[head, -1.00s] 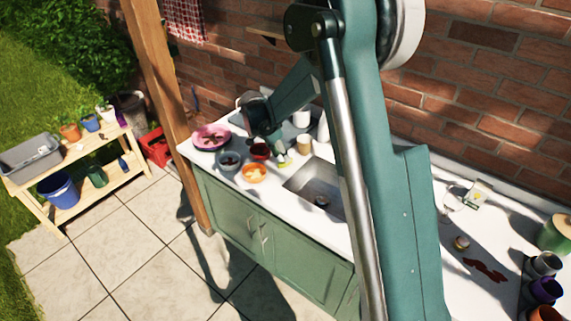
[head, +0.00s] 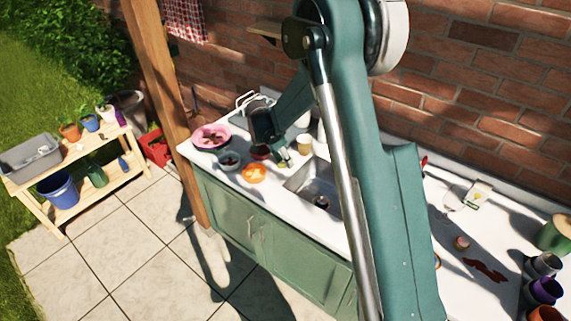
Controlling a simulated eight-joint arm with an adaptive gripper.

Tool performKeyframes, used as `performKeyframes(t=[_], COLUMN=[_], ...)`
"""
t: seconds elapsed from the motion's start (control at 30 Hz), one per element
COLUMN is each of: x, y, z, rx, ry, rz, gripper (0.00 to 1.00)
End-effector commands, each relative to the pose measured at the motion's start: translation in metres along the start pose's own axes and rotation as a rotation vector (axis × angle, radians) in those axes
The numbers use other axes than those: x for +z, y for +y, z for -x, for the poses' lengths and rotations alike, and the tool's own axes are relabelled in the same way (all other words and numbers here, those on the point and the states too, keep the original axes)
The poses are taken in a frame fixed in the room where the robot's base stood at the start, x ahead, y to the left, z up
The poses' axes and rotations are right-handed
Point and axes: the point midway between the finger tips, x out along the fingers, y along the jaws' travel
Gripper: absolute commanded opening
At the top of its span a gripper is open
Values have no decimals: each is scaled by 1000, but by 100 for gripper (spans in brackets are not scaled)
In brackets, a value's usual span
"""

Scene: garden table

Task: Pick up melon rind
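A small pale green-yellow piece, which looks like the melon rind (head: 285,164), lies on the white counter (head: 228,181) just left of the sink.
An orange bowl (head: 253,173), a dark-filled bowl (head: 229,160) and a pink plate (head: 210,136) stand left of my gripper. A dark red bowl (head: 260,152) is close beside it. The sink (head: 318,184) lies to its right, and a yellowish cup (head: 304,143) stands behind.

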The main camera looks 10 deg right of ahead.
Motion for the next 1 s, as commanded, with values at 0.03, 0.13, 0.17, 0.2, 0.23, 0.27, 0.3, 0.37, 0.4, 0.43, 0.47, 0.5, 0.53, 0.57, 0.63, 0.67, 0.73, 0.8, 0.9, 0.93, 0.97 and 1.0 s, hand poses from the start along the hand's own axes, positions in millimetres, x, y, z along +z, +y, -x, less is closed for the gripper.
performKeyframes(t=[0.03, 0.13, 0.17, 0.2, 0.23, 0.27, 0.3, 0.37, 0.4, 0.43, 0.47, 0.5, 0.53, 0.57, 0.63, 0.67, 0.73, 0.8, 0.9, 0.93, 0.97, 1.0], x=[0, 0, 0, 0, 0, 0, 0, 0, 0, 0, 0, 0, 0, 0, -1, -1, -2, -4, -8, -9, -11, -13], y=[0, 0, 0, 0, 0, 0, 0, 0, 0, 0, 0, 0, 0, 0, 0, 0, 0, 0, 0, 0, 0, 0], z=[0, 0, 0, 0, 0, 0, 0, 0, 0, 0, 0, 0, 0, 0, 2, 2, 5, 10, 19, 22, 26, 31], rx=[0, 0, 0, 0, 0, 0, 0, 0, 0, 0, 0, 0, 0, 0, 0, 0, 0, 0, 0, 0, 0, 0], ry=[0, 0, 0, 0, 0, 0, 0, 0, 0, 0, 0, 0, 0, 0, 0, 0, 0, 0, 0, 0, 0, 0], rz=[0, 0, 0, 0, 0, 0, 0, 0, 0, 0, 0, 0, 0, 0, 0, 0, 0, 0, 0, 0, 0, 0], gripper=[30, 17, 13, 8, 4, 3, 2, 2, 2, 2, 2, 2, 2, 2, 2, 2, 2, 2, 2, 2, 2, 2])
